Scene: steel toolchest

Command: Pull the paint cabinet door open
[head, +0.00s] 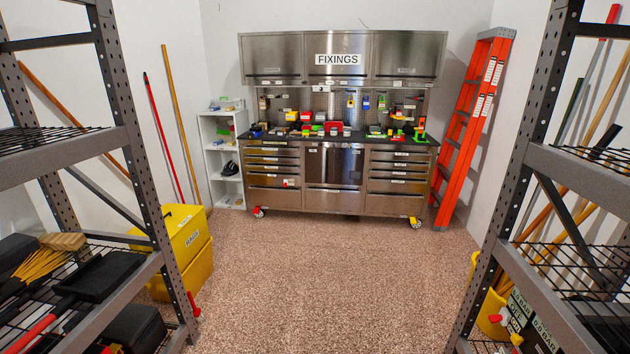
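A steel toolchest (275,197) stands against the far wall. Two shut cabinet doors (335,167) are in its middle, between drawer stacks; a small label on them is too small to read. Three shut steel wall cabinets hang above: a left one (272,57), a middle one (338,78) under a large FIXINGS sign, and a right one (404,52). Neither of my grippers is in view.
Metal shelving racks flank me, left (150,200) and right (505,200). Yellow bins (185,262) stand at left, a white shelf unit (208,165) beside the chest, and an orange ladder (468,130) leans at right. The speckled floor (330,270) between is clear.

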